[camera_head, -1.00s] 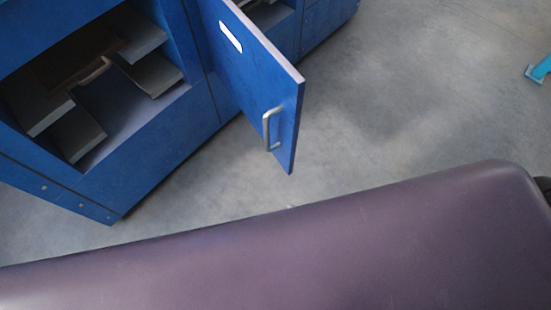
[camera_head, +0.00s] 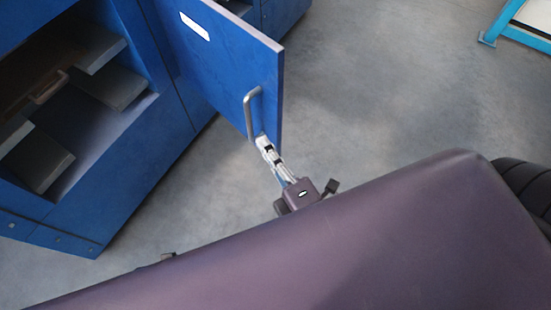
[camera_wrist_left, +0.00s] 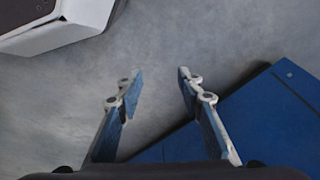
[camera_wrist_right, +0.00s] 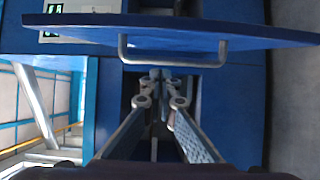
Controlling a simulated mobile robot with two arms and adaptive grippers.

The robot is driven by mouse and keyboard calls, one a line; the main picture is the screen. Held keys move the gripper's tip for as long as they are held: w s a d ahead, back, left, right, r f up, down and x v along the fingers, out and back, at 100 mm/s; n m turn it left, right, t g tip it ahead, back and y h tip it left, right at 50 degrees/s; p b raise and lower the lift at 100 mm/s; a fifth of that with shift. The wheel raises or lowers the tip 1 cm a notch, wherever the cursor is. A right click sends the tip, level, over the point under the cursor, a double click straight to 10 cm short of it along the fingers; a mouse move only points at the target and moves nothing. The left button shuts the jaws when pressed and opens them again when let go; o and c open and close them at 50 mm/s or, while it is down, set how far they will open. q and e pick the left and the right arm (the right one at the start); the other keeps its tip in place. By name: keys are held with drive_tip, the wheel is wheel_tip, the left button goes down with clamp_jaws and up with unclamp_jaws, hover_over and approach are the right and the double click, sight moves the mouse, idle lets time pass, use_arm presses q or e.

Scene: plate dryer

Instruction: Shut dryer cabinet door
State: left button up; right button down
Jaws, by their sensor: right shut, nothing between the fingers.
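The blue dryer cabinet (camera_head: 150,165) stands at the left of the head view with its front opening bare. Its blue door (camera_head: 215,60) is swung wide open and has a silver handle (camera_head: 249,112). The door's edge and handle (camera_wrist_right: 172,62) also show across the top of the right wrist view. My right gripper (camera_head: 265,145) is shut and empty, close to the door's lower corner below the handle; I cannot tell if it touches. My left gripper (camera_wrist_left: 157,80) is open and empty above the floor, with a blue cabinet panel (camera_wrist_left: 265,120) at its right.
Grey shelves (camera_head: 85,50) and a brown handled piece (camera_head: 50,88) show inside the cabinet. Open grey floor (camera_head: 390,90) lies right of the door. A light-blue frame (camera_head: 490,38) stands at the top right.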

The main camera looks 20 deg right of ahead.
sight(273, 126)
drive_tip(key=w, duration=0.3)
drive_tip(key=shift+w+a, duration=0.15)
drive_tip(key=shift+a, duration=0.1)
drive_tip(key=d, duration=0.1)
drive_tip(key=w+d, duration=0.1)
drive_tip(key=d, duration=0.1)
drive_tip(key=shift+w+d+b, duration=0.3)
drive_tip(key=shift+d+b, duration=0.05)
use_arm(q)
drive_tip(key=r, duration=0.1)
drive_tip(key=w+r, duration=0.1)
drive_tip(key=r, duration=0.1)
drive_tip(key=shift+d, duration=0.1)
drive_tip(key=shift+s+f, duration=0.1)
use_arm(e)
drive_tip(key=shift+d, duration=0.1)
